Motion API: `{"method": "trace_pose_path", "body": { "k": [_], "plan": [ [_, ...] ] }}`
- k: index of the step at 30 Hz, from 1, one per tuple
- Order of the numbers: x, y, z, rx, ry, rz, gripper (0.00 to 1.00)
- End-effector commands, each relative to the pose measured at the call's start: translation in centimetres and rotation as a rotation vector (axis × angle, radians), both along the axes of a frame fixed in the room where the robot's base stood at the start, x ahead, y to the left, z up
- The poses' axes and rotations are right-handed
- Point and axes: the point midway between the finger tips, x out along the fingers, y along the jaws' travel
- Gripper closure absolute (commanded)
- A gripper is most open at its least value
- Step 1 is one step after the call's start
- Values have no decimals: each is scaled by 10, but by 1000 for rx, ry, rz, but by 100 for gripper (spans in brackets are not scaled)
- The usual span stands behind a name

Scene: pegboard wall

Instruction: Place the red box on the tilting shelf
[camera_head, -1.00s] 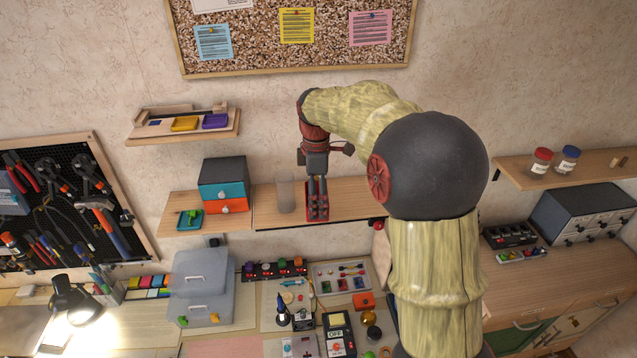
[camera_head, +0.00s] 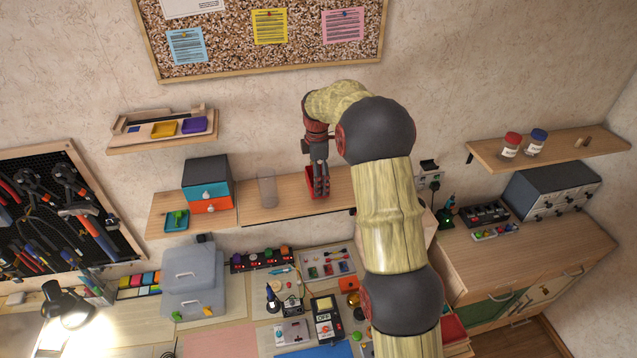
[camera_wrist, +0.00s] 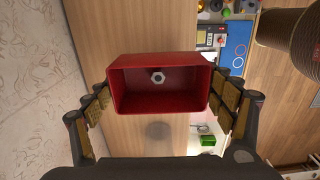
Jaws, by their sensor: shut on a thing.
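The red box (camera_wrist: 160,104) is an open-topped box with a metal hex nut (camera_wrist: 158,77) inside. My gripper (camera_head: 321,190) is shut on it, with a finger pad at each side of the box in the wrist view. In the head view my fingers hide most of the box. The tilting shelf (camera_head: 292,203) is the middle wooden wall board, and my gripper is over its right half. I cannot tell whether the box touches the board or hangs just above it.
A clear glass (camera_head: 266,188) stands on the board left of my gripper. A small drawer unit (camera_head: 207,185) and a teal tray (camera_head: 177,219) are on the adjoining left shelf. Below is a cluttered workbench. The board between glass and gripper is clear.

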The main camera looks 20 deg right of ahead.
Motion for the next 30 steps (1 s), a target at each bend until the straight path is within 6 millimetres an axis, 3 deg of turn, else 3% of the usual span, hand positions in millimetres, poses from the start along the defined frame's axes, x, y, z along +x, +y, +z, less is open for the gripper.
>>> {"method": "trace_pose_path", "body": {
  "k": [8, 15, 26, 27, 30],
  "plan": [
    [8, -9, -14, 0, -1, 1, 44],
    [9, -9, -41, 0, -1, 1, 44],
    [9, -9, -49, 0, -2, 1, 44],
    [9, -9, -49, 0, -2, 1, 16],
    [9, -9, -48, 0, -2, 1, 10]
  ]
}}
